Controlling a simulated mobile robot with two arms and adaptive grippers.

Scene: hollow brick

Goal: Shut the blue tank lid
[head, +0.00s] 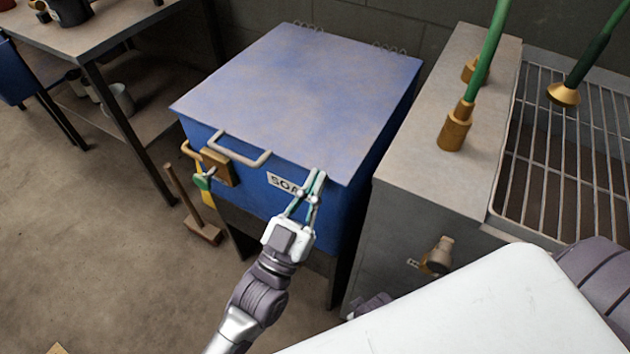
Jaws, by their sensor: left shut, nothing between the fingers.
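The blue tank (325,213) stands against the wall in the middle of the head view. Its lid (305,85) lies flat over the top, with hinges along the back edge and a pale handle (240,152) at the front edge. My left gripper (318,176) is shut and empty at the front right part of the lid's edge, in front of the tank's label (283,183). I cannot tell whether its fingertips touch the lid. My right gripper is not in view.
A grey cabinet (410,215) with green-and-brass fittings (456,125) stands close on the right, beside a wire rack (560,150). A wooden-handled mallet or brush (203,232) stands at the tank's left. A bench (110,25) is at the back left.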

